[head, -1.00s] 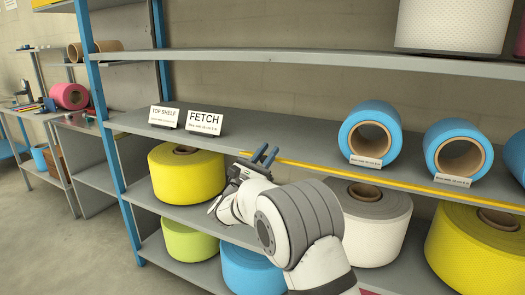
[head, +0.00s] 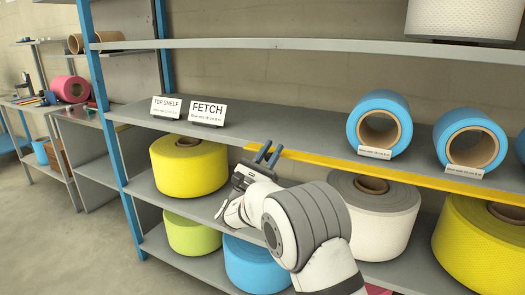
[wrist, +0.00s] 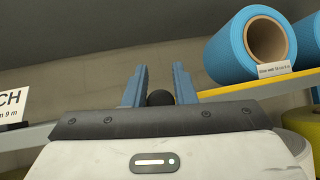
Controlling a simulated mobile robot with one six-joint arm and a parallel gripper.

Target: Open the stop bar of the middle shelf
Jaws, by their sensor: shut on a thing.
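The middle shelf (head: 290,135) is grey and carries blue rolls. Its stop bar (head: 400,174) is yellow and runs along the front edge, from behind my gripper to the right picture edge. It also shows in the wrist view (wrist: 240,87), right of the fingers. My gripper (head: 266,154) is at the bar's left end, with its blue fingers upward. In the wrist view a dark round knob (wrist: 160,97) sits between the fingers, and the gripper is shut on it. How the knob joins the bar is hidden.
Blue rolls (head: 372,105) lie behind the bar. Signs reading TOP SHELF (head: 166,107) and FETCH (head: 207,113) stand at left. Below are a yellow roll (head: 186,168) and a white roll (head: 365,225). A blue post (head: 115,150) stands left.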

